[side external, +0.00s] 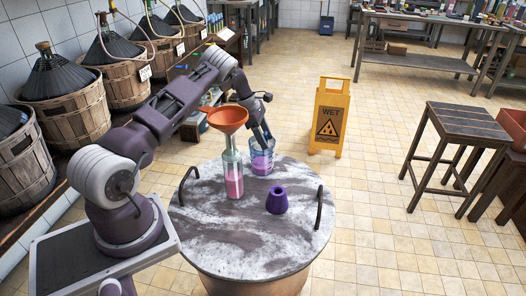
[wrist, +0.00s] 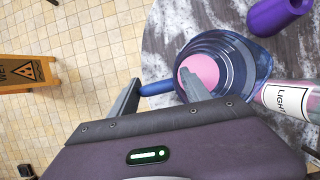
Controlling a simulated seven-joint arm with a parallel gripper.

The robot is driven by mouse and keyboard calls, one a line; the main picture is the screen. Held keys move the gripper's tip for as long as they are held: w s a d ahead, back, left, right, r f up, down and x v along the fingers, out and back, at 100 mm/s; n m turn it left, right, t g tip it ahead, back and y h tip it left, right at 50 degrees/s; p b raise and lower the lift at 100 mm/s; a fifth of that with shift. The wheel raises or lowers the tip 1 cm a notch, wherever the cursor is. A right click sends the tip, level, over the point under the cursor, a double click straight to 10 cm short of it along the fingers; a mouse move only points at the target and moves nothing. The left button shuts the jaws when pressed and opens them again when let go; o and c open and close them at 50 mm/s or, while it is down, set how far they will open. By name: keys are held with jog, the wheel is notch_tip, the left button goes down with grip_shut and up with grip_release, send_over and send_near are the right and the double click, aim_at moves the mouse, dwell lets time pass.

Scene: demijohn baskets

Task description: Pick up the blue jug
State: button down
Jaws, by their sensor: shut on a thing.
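The blue jug (side external: 262,164), see-through with pink liquid inside, is at the far side of the round marble-topped table (side external: 215,250). It looks upright; I cannot tell whether its base touches the table. In the wrist view the jug (wrist: 228,52) is seen from above, with its blue handle (wrist: 157,88) reaching between my fingers. My gripper (side external: 265,138) comes down at the jug from above. In the wrist view my gripper (wrist: 158,92) is shut on the jug, one finger beside the handle and the other overlapping the jug's opening.
A bottle (side external: 233,176) of pink liquid with an orange funnel (side external: 228,119) stands left of the jug. A small purple vessel (side external: 277,201) stands in front. Dark handles (side external: 319,207) rise at the table's sides. A yellow wet-floor sign (side external: 328,115) stands behind; basketed demijohns (side external: 68,105) line the left wall.

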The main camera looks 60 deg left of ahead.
jog(key=shift+r, duration=5)
